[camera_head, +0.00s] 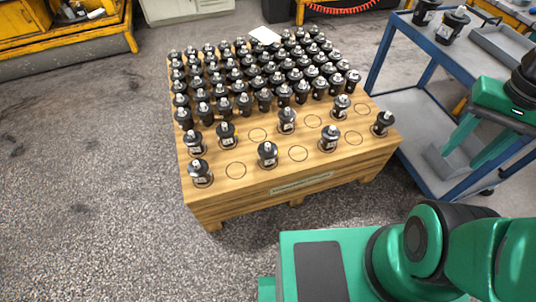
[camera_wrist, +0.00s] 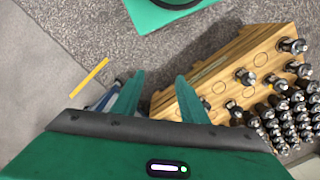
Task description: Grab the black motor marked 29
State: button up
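Many black motors with silver tops stand upright on a wooden pallet (camera_head: 250,180) in the head view. Nearest me are a few spaced motors, such as one at front left (camera_head: 200,173), one at front middle (camera_head: 267,154) and one at front right (camera_head: 383,123). The number markings are too small to read, so I cannot tell which is 29. My gripper (camera_wrist: 159,76) is open and empty in the wrist view, its two green fingers apart. The pallet (camera_wrist: 215,75) and motors lie to its right there. In the head view my gripper is at the right, before the blue cart.
The blue cart (camera_head: 403,88) stands right of the pallet, with two black motors (camera_head: 453,25) and a grey tray (camera_head: 503,46) on top. Yellow shelving (camera_head: 85,38) is at back left. The floor left of and before the pallet is clear. Empty circles mark free pallet spots.

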jog(key=o, duration=0.5)
jog(key=shift+s+r, duration=0.2)
jog(key=shift+s, duration=0.2)
jog(key=shift+o, duration=1.3)
jog(key=shift+w, duration=0.25)
jog(key=w+a+f+m+y, duration=0.1)
jog(key=w+a+f, duration=0.2)
jog(key=w+f, duration=0.7)
jog(key=w+a+f+m+y, duration=0.1)
jog(key=w+a+f+y, duration=0.15)
jog(key=w+f, duration=0.75)
jog(key=m+t+y, duration=0.6)
jog(key=m+y, duration=0.2)
jog(key=m, duration=0.7)
send_near(261, 153)
jog(key=w+f, duration=0.2)
jog(key=f, duration=0.1)
jog(key=w+d+f, duration=0.1)
jog(key=f, duration=0.1)
jog(key=shift+w+a+f+t, duration=0.15)
jog(key=shift+a+f+t, duration=0.15)
jog(key=shift+a+t, duration=0.15)
jog(key=shift+x, duration=5.15)
